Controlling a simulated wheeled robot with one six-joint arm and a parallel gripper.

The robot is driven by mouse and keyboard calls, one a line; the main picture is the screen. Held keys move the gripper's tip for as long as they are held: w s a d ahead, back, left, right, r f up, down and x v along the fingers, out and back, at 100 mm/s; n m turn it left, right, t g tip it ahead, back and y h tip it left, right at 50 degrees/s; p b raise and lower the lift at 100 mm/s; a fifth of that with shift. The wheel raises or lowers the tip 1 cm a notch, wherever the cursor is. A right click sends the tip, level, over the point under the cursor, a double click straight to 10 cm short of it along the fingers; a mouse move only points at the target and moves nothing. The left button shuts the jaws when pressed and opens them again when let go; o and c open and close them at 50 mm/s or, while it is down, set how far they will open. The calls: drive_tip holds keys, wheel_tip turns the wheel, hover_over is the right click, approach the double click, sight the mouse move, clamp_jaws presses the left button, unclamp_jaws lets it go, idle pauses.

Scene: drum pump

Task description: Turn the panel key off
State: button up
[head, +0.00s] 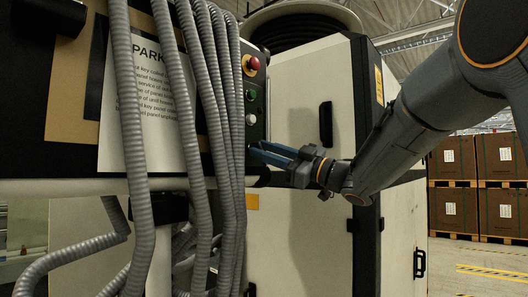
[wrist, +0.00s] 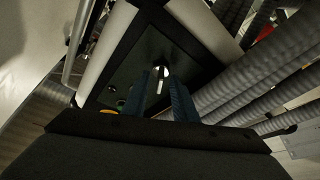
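The control panel (head: 252,105) is a narrow dark green face with a red button (head: 254,63) at its top and green and white buttons below. My gripper (head: 256,150) reaches in from the right, its blue fingers level at the panel's lower end. In the wrist view the panel (wrist: 128,72) is dark and tilted. A small bright metallic piece (wrist: 163,72), which looks like the key, shows between the tips of my gripper (wrist: 166,84). The fingers are apart, with a gap between them. I cannot tell whether they touch the key. In the head view the key is hidden.
Grey corrugated hoses (head: 205,110) hang close to the left of the panel; they also run at the right of the wrist view (wrist: 265,75). A pale cabinet (head: 300,100) with a black handle stands behind my gripper. A paper sign (head: 150,100) is at left, stacked boxes (head: 455,160) at far right.

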drive_tip(key=v, duration=0.7)
drive_tip(key=shift+d+b, duration=0.15)
drive_tip(key=shift+b, duration=0.3)
drive_tip(key=shift+f, duration=0.15)
